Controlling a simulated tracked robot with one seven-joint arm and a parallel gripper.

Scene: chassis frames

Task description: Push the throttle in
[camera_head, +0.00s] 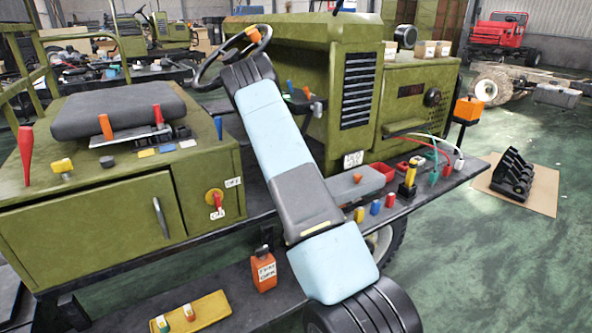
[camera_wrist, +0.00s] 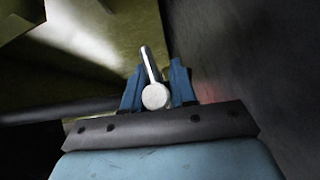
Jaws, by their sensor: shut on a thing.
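In the wrist view, a pale round-ended knob (camera_wrist: 154,96) on a thin metal rod (camera_wrist: 147,60) sits between the blue fingers of my gripper (camera_wrist: 155,72). It looks like the throttle, but no label shows. The fingers are shut on it, one on each side, and the rod runs away from me toward an olive panel. In the head view, my arm reaches up across the tractor to the steering wheel (camera_head: 211,68). Its end hides my fingers and the knob there.
An orange knob (camera_head: 252,34) is at the wheel's rim. Small blue and orange levers (camera_head: 307,92) stand right of my arm. The olive hood (camera_head: 310,90) is close by. The seat (camera_head: 118,108) is at left.

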